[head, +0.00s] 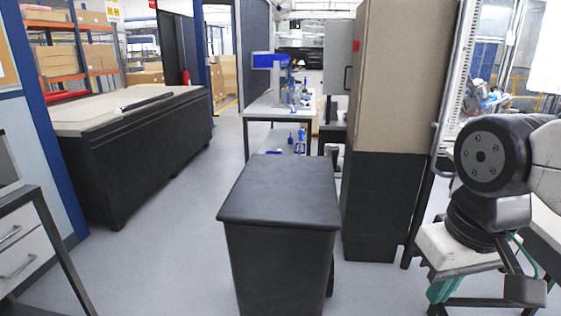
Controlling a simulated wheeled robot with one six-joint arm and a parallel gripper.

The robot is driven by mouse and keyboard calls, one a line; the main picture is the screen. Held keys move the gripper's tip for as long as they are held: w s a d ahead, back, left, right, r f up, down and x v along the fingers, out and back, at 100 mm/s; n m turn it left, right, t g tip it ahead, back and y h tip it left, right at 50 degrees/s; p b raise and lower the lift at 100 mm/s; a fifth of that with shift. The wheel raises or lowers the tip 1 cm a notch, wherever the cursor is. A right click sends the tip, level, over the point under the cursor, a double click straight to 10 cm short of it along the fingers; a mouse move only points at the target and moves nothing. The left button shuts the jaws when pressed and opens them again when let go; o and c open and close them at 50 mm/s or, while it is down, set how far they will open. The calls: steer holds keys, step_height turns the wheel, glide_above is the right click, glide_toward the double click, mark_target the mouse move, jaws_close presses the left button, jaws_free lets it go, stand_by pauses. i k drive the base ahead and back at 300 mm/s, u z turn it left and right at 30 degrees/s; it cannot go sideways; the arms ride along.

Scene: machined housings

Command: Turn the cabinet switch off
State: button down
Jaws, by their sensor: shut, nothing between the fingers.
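A tall cabinet (400,80), beige above and black below, stands right of the middle in the head view. At its left edge a grey panel or box (338,57) sticks out, with a small red part (355,45) beside it. I cannot tell whether this red part is the switch, nor its position. No other switch can be made out. A black and white jointed arm (490,155) fills the right side, in front of and to the right of the cabinet. I cannot make out gripper fingers on it.
A black-topped block (280,190) stands close in front, left of the cabinet. A long dark bench (150,150) is at the left, a drawer unit (15,240) at the near left. A worktable (262,106) with blue equipment stands behind. Grey floor (175,230) is clear between bench and block.

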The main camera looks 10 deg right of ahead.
mark_target(356, 47)
steer(key=z, duration=0.3)
steer(key=i, duration=1.65)
steer(key=u, duration=0.35)
